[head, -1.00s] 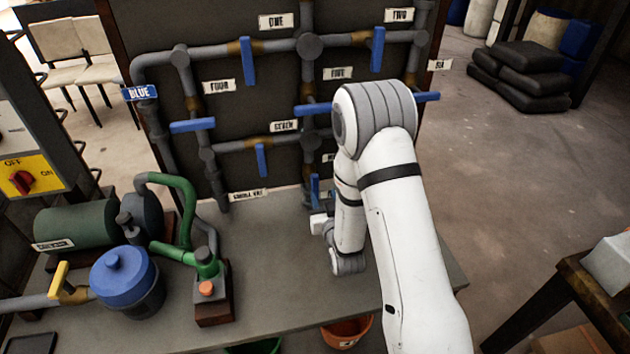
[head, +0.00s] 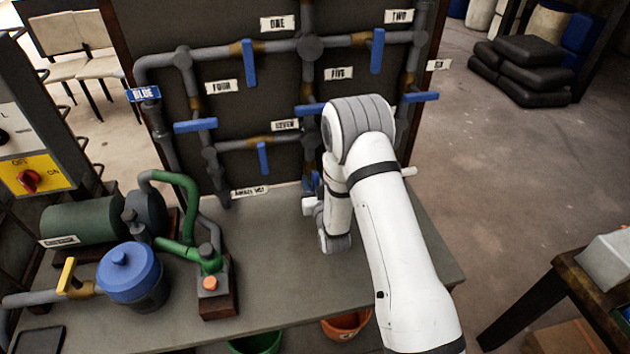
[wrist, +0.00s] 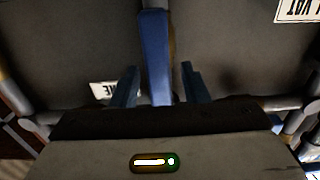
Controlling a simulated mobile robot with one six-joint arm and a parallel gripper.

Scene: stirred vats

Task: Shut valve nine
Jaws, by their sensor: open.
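In the wrist view a blue valve handle (wrist: 154,55) runs upright in the picture. My gripper (wrist: 160,86) is open, with one dark finger on each side of this handle. I see gaps between handle and fingers. A small white label (wrist: 103,90) beside the left finger is partly hidden, and I cannot read its number for certain. In the head view my arm reaches the lower middle of the pipe board (head: 262,100). My wrist and arm hide most of the valve there, and the fingers are not clear.
Other blue handles sit above, such as at labels four (head: 196,125), seven (head: 263,158) and two (head: 377,50). A bench (head: 275,270) carries a green-piped pump (head: 205,260) and a blue-lidded pot (head: 130,272) on the left. The bench between pump and arm is clear.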

